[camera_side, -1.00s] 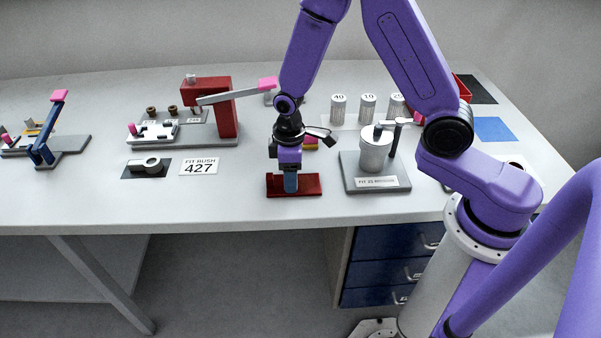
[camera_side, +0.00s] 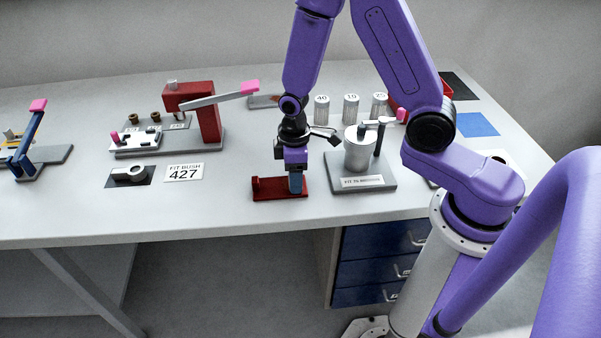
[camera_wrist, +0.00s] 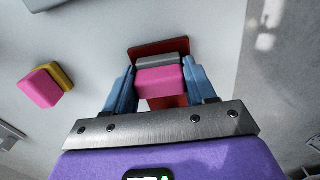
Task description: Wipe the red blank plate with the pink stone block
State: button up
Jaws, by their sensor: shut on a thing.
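The red blank plate (camera_side: 268,190) lies near the front edge of the bench, with a raised lip at its left end in the side view. In the wrist view the plate (camera_wrist: 150,48) shows beyond and beneath the held block. My gripper (camera_wrist: 162,88) is shut on the pink stone block (camera_wrist: 160,82), which has a grey part along its far side. In the side view my gripper (camera_side: 296,186) is low over the right end of the plate, and its fingers hide the block. I cannot tell whether the block touches the plate.
A pink-and-yellow block (camera_wrist: 46,86) lies apart at left in the wrist view. A grey fixture with a metal cup (camera_side: 362,156) stands close right of the plate. A red lever press (camera_side: 207,118) stands back left. Bare bench lies left of the plate.

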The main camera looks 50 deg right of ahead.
aim_at(277, 185)
jog(key=w+a, duration=0.2)
jog(key=a, duration=0.1)
jog(key=shift+w, duration=0.4)
jog(key=shift+w+r, duration=0.15)
notch_tip(277, 185, up, 8)
dwell(0.6)
